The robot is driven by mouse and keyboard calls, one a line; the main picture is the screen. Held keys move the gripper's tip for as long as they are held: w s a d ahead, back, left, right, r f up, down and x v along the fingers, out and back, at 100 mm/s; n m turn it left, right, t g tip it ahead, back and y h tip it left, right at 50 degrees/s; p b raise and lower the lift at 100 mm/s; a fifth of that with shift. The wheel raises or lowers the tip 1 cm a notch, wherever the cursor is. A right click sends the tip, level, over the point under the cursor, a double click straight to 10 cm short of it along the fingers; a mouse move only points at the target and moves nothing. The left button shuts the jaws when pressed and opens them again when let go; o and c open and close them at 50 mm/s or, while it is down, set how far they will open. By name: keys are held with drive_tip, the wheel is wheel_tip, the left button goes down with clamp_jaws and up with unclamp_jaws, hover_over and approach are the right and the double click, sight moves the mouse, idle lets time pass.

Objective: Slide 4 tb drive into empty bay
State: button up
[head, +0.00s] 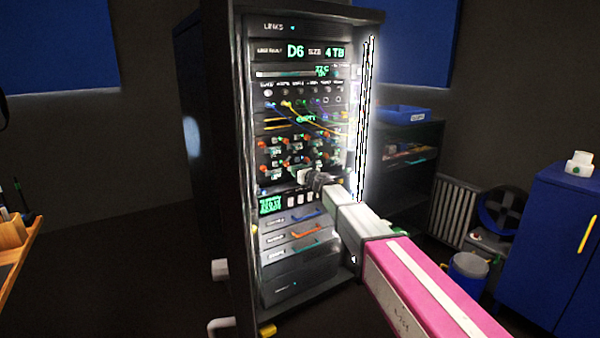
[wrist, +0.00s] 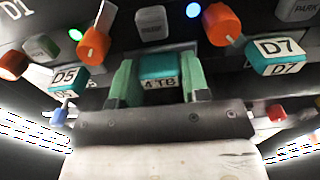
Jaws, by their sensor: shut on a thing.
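The 4 TB drive (wrist: 158,66) shows in the wrist view as a teal block with a white "4 TB" label. My gripper (wrist: 158,80) is shut on it, with one green finger on each side. The drive sits between the D5 drive (wrist: 68,80) and the D7 drive (wrist: 277,55), in line with a dark part of the panel. How deep it is in a bay cannot be told. In the head view my gripper (head: 306,176) is at the lower drive rows of the rack (head: 246,180) and hides the drive. The rack display (head: 300,51) reads "D6 SIZE 4 TB".
Orange knobs (wrist: 222,25) and grey PARK buttons (wrist: 151,23) lie close around my gripper. Above the drive rows, cables (head: 290,104) hang across the panel. Drawers (head: 290,240) with handles are below. A blue cabinet (head: 555,250) stands at the right.

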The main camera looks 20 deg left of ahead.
drive_tip(key=shift+w+a, duration=0.1)
drive_tip(key=o, duration=1)
drive_tip(key=v, duration=1.1)
